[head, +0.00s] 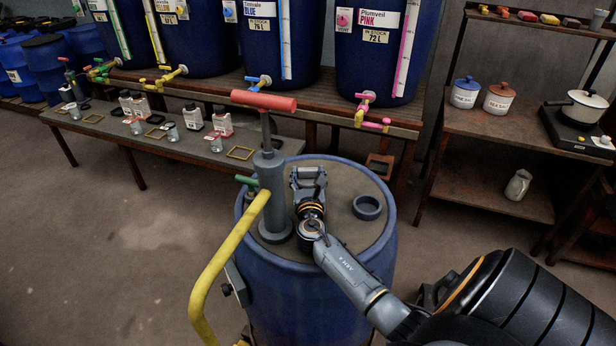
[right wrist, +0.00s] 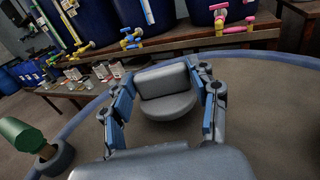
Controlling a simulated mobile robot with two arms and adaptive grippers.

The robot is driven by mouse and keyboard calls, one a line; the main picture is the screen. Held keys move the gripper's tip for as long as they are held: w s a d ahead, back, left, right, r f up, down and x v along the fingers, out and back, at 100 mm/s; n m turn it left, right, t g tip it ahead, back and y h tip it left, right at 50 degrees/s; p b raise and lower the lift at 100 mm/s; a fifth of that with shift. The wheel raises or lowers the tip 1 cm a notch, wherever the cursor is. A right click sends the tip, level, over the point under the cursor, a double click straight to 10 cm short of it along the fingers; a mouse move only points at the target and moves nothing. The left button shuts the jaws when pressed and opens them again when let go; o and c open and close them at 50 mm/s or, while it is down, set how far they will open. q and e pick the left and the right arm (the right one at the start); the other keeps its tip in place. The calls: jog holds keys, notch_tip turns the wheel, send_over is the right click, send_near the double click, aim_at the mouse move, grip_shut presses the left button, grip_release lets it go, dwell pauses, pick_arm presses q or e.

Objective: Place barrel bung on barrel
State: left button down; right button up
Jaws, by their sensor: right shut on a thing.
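The barrel (head: 270,285) is a blue drum with a grey-brown lid, upright in the middle of the head view. A short grey open ring (head: 367,207) stands on the right part of its lid. My right gripper (head: 308,178) is over the lid, left of and beyond the ring. Its fingers are shut on the grey barrel bung (right wrist: 168,100), which has a blocky grip and a round lower part. The bung is apart from the ring. I cannot tell whether it touches the lid. The ring does not show in the right wrist view. My left gripper is not in view.
A grey pump (head: 270,195) with a red handle (head: 264,101) and yellow hose (head: 228,265) stands close left of my gripper. Large blue vats (head: 375,50) with taps stand behind. A shelf (head: 500,125) is at right.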

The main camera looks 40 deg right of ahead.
jog(key=shift+f, duration=0.1)
jog(key=o, duration=1.1)
jog(key=shift+o, duration=0.2)
jog(key=shift+s+a+r, duration=0.1)
jog(key=shift+s+r, duration=0.05)
jog(key=shift+r, duration=0.1)
jog(key=v, duration=0.7)
jog(key=shift+a, duration=0.1)
